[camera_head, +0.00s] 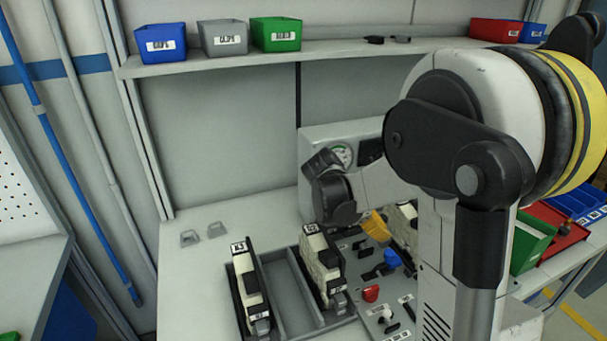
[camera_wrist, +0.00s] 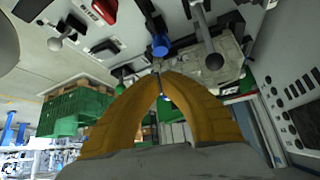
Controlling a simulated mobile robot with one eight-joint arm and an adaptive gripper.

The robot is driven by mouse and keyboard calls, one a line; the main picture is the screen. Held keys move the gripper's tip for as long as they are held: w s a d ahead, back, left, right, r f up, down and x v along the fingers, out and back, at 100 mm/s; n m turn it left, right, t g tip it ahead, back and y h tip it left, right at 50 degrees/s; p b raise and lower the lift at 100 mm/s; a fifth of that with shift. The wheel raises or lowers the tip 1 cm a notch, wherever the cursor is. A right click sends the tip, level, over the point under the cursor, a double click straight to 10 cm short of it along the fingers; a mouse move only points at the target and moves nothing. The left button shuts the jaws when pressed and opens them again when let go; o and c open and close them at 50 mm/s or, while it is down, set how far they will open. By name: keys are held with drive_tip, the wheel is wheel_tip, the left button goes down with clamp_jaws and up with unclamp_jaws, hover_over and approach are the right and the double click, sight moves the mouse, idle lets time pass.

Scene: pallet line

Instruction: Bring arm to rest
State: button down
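My gripper (camera_head: 376,226) shows in the head view as a small orange shape above the workbench, behind my forearm and beside the control panel. In the wrist view my gripper (camera_wrist: 164,74) has two orange fingers that curve together, and their tips appear to meet. Nothing is seen held between them. My arm is bent, and its large white and yellow joint fills the right of the head view. The arm hides part of the bench.
A panel (camera_head: 378,318) with red and blue knobs and switches lies close below the gripper. A grey tray (camera_head: 291,300) holds labelled upright modules (camera_head: 322,262). A gauge box (camera_head: 341,135) stands behind. A shelf (camera_head: 210,63) carries bins. The bench's left part is mostly clear.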

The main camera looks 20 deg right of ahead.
drive_tip(key=s+a+r+n+t+y, duration=0.2)
drive_tip(key=s+a+n+t, duration=0.1)
drive_tip(key=a+n, duration=0.4)
drive_tip(key=s+a+r+n+t+y, duration=0.3)
drive_tip(key=a+n, duration=0.4)
drive_tip(key=a, duration=0.2)
drive_tip(key=s+a+r+n+t+y, duration=0.2)
drive_tip(key=s+a+n+t, duration=0.1)
drive_tip(key=a+n, duration=0.4)
drive_tip(key=shift+s+a+r+n+t, duration=0.15)
drive_tip(key=shift+s+a+n+t, duration=0.15)
drive_tip(key=shift+a, duration=0.1)
